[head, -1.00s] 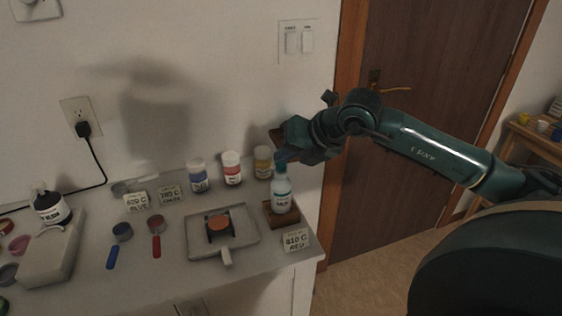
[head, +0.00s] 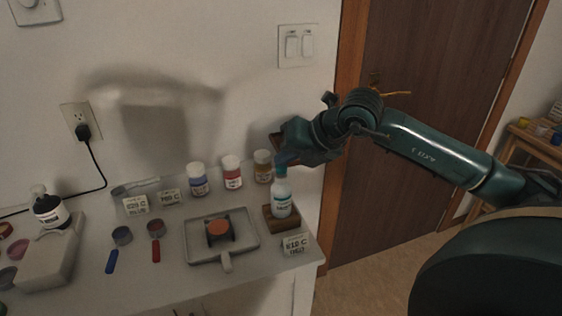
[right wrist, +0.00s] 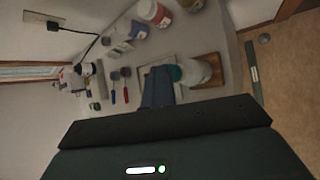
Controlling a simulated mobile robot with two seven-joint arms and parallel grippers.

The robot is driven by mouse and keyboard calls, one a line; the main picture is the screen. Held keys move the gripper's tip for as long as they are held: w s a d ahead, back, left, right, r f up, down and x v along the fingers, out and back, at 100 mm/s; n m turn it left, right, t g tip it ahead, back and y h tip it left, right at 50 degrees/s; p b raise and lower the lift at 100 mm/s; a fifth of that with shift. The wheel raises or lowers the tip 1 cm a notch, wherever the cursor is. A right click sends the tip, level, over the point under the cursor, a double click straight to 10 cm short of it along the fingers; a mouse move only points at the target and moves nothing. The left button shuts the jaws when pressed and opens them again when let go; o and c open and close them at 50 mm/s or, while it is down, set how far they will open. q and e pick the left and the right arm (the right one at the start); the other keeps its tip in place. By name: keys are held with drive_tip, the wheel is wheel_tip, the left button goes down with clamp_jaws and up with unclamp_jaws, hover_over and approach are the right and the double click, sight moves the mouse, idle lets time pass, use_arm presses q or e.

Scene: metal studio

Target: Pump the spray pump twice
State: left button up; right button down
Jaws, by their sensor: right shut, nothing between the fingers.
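The spray pump bottle (head: 282,199) is pale with a teal top and stands upright on a small wooden block (head: 274,222) at the right end of the table. My right gripper (head: 283,160) is shut and empty, with its fingertips right at the bottle's teal top; I cannot tell whether they touch it. In the right wrist view the shut fingers (right wrist: 158,88) are beside the teal top of the bottle (right wrist: 197,73). My left gripper is not in view.
A square tray (head: 250,246) with an orange disc on a stand is left of the bottle. A small label card (head: 295,244) is in front. Blue and red scoops (head: 156,234) lie further left.

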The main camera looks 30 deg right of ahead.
sight(286, 168)
wheel_tip(286, 168, up, 6)
drive_tip(key=p, duration=0.3)
drive_tip(key=shift+f, duration=0.15)
idle(0.6)
